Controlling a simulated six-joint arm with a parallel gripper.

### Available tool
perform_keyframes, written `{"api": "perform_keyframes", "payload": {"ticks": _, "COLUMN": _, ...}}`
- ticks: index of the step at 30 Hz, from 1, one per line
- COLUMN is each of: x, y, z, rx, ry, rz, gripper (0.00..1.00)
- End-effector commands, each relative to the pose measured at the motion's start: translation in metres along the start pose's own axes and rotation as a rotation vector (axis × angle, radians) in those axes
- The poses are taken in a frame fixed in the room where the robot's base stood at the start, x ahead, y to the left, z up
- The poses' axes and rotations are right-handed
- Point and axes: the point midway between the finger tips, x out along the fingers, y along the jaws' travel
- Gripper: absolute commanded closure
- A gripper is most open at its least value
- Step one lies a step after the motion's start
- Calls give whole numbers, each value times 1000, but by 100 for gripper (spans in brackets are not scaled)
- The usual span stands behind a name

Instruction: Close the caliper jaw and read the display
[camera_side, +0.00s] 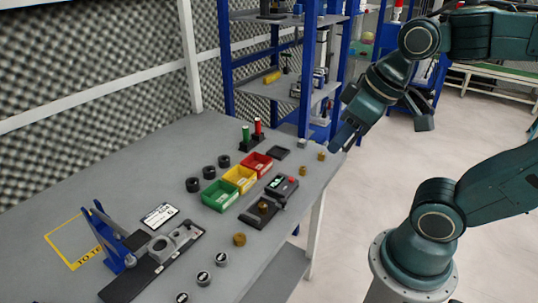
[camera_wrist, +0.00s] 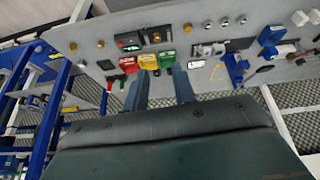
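A dark gauge with a small lit display and a red button (camera_side: 282,186) lies on the grey bench, joined to a dark base with a brass piece (camera_side: 263,208) on it. I take this to be the caliper; its jaw is too small to make out. It also shows in the wrist view as a display block (camera_wrist: 129,41), with the brass piece (camera_wrist: 156,37) to its right. My gripper (camera_side: 345,138) hangs near the bench's far right end, apart from the gauge. In the wrist view its two fingers (camera_wrist: 159,78) are spread, with nothing held between them.
Green (camera_side: 219,195), yellow (camera_side: 240,178) and red (camera_side: 257,162) bins stand behind the gauge. A black fixture with a grey part (camera_side: 176,243) and a blue stand (camera_side: 112,240) are at front left. Several brass and grey pieces line the bench edge. A blue shelf (camera_side: 226,60) stands behind.

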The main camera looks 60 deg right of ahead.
Motion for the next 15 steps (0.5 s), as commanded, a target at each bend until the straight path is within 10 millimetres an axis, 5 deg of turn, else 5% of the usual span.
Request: {"api": "perform_keyframes", "payload": {"ticks": 15, "x": 58, "y": 22, "z": -49, "rx": -308, "ry": -199, "rz": -27, "gripper": 74}}
